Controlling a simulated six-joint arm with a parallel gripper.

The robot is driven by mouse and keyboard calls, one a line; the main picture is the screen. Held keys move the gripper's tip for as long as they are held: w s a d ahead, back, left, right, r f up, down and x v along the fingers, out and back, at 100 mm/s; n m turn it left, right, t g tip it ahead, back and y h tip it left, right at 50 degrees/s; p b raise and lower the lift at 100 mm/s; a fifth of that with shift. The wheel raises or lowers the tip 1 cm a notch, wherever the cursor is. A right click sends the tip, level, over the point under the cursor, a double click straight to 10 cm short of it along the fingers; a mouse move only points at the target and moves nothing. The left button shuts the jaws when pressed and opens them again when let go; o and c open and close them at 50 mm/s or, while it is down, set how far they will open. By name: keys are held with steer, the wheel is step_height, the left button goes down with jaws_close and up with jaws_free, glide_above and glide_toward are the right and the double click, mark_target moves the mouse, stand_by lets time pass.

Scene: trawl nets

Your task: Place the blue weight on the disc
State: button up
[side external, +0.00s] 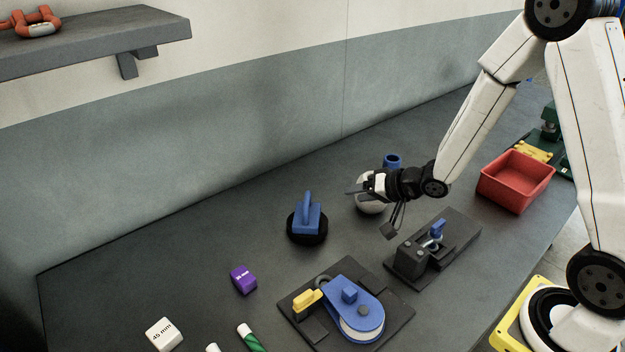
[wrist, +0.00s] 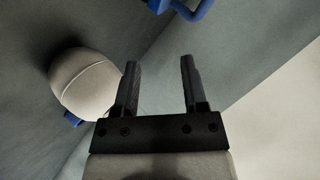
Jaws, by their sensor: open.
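The blue block with an upright handle (side external: 306,218), which looks like the blue weight, sits on a round black disc (side external: 307,239) near the middle of the table. Its handle stands up and it looks level. In the wrist view only part of a blue handle (wrist: 190,10) shows at the top edge, beyond the fingertips. My gripper (side external: 352,190) is to the right of the weight, apart from it. In the wrist view my gripper (wrist: 159,63) is open, with nothing between the fingers.
A white ball with a blue fitting (side external: 371,203) stands right behind my gripper; it also shows in the wrist view (wrist: 86,84). In front are a blue-covered device (side external: 352,296) and a dark clamp fixture (side external: 412,260).

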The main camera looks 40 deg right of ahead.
steer(key=s+r+n+g+h, duration=0.1)
steer(key=s+n+g, duration=0.1)
steer(key=s, duration=0.3)
steer(key=s+a+r+n+g+h, duration=0.1)
steer(key=s+n+g, duration=0.1)
steer(key=s, duration=0.3)
steer(key=s+r+n+g+h, duration=0.1)
steer(key=s+n+g, duration=0.1)
steer(key=s+g, duration=0.2)
steer(key=shift+s+a+n+h, duration=0.15)
steer(key=shift+s+n+h, duration=0.2)
steer(key=shift+s, duration=0.35)
